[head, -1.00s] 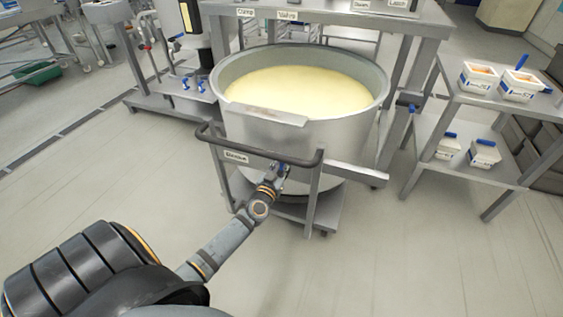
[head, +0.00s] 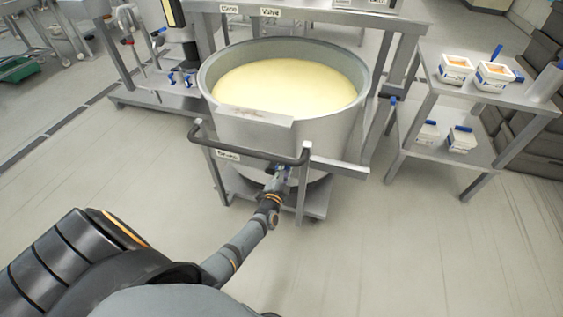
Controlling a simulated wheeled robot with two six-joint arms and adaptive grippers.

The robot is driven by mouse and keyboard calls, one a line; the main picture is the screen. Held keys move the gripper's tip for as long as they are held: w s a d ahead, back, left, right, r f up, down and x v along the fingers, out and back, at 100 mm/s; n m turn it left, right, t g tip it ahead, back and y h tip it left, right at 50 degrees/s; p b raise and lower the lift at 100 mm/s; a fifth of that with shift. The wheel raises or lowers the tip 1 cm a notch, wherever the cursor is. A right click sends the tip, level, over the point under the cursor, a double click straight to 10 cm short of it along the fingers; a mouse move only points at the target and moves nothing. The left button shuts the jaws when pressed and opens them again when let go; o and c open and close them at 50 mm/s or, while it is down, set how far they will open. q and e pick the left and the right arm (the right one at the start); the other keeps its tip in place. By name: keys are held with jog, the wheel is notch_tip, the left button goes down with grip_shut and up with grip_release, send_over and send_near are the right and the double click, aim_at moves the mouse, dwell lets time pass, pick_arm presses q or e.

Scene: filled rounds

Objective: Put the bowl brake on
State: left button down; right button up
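The large steel bowl (head: 250,135) is full of pale yellow mix (head: 290,85) and sits in a wheeled frame with a dark push handle (head: 245,152). My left gripper (head: 282,172) is just below the handle, in front of the bowl's lower side. The brake itself cannot be made out clearly. My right gripper is out of view.
A steel bench (head: 400,24) with labels stands behind the bowl. A shelf trolley (head: 432,92) at right carries white tubs (head: 456,69) and blue-handled items. A steel bar (head: 338,168) juts right from the bowl frame. The floor in front and at right is clear.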

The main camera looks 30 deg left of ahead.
pick_arm(q)
jog(key=shift+w+d+f+m, duration=0.1)
jog(key=shift+d+f+m, duration=0.15)
jog(key=shift+f+m, duration=0.75)
jog(key=shift+d+f+m, duration=0.25)
jog(key=shift+f+m, duration=0.25)
jog(key=shift+m, duration=1.05)
jog(key=shift+w+d+f+m, duration=0.1)
jog(key=shift+d+f+m, duration=0.15)
jog(key=shift+f+m, duration=0.75)
jog(key=shift+r+m, duration=0.2)
jog(key=shift+m, duration=0.25)
jog(key=c, duration=1.2)
grip_release()
jog(key=shift+o, duration=0.2)
jog(key=shift+s, duration=0.1)
jog(key=v, duration=1.2)
